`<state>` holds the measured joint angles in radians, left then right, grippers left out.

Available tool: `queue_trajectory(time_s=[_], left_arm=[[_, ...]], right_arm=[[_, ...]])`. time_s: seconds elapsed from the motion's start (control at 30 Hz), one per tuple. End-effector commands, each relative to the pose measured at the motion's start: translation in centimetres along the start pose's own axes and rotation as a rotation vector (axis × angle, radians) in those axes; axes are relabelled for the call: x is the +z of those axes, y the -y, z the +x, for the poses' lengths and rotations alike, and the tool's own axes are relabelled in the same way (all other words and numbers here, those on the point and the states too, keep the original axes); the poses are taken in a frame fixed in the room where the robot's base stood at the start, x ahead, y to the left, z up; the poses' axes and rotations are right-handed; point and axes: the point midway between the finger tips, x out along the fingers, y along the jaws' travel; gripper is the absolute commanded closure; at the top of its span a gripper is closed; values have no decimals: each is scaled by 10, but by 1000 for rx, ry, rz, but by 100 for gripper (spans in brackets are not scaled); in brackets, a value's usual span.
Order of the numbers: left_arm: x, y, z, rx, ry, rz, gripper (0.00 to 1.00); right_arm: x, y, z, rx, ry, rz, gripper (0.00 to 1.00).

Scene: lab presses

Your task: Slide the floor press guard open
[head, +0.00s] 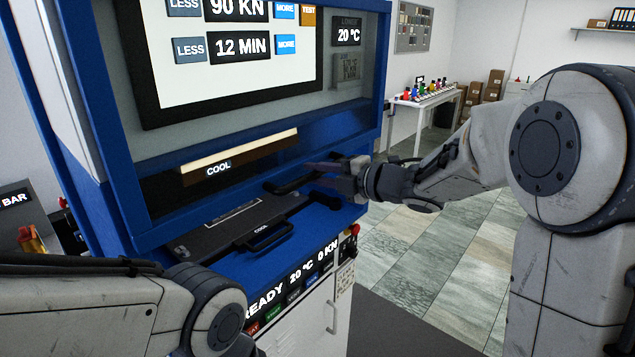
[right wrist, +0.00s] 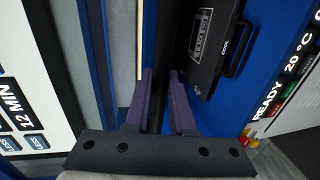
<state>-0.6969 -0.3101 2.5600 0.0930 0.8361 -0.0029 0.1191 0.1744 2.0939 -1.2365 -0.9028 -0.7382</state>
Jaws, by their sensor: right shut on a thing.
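The floor press has a blue-framed guard (head: 366,112) with a clear pane, and the press's lit screen shows behind it. A dark bar handle (head: 285,187) runs along the guard's lower edge. My right gripper (head: 322,171) reaches in from the right and is shut on this handle, near its right end. In the right wrist view the two fingers (right wrist: 160,88) sit on either side of the dark bar (right wrist: 176,35). The fingers hide part of the bar. My left arm shows at lower left, but its gripper is out of view.
A black plate with a handle, marked COOL (head: 235,226), lies on the blue ledge just below the guard. The front panel (head: 300,285) reads READY, 20 °C, 0 KN. A white table with colourful bottles (head: 432,95) stands behind. Open tiled floor (head: 455,255) lies right.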

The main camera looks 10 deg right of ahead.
Motion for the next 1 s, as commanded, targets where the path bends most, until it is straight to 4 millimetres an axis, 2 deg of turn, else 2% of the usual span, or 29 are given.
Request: queue_trajectory(time_s=[0.1,0.43,0.47,0.5,0.53,0.87,1.0], left_arm=[[0,0,-3,0,0,1,100],[0,0,-3,0,0,1,100],[0,0,-3,0,0,1,100],[0,0,-3,0,0,1,100],[0,0,-3,0,0,1,100],[0,0,-2,0,0,0,100],[0,0,4,0,0,0,100]], right_arm=[[1,-7,-1,4,2,-2,100],[1,-7,-1,4,2,-1,100],[1,-7,-1,4,2,-1,70],[1,-7,-1,3,2,-1,55],[1,-7,-1,3,2,-1,48],[1,-5,-3,0,1,0,48],[1,-4,-16,3,4,-3,48]])
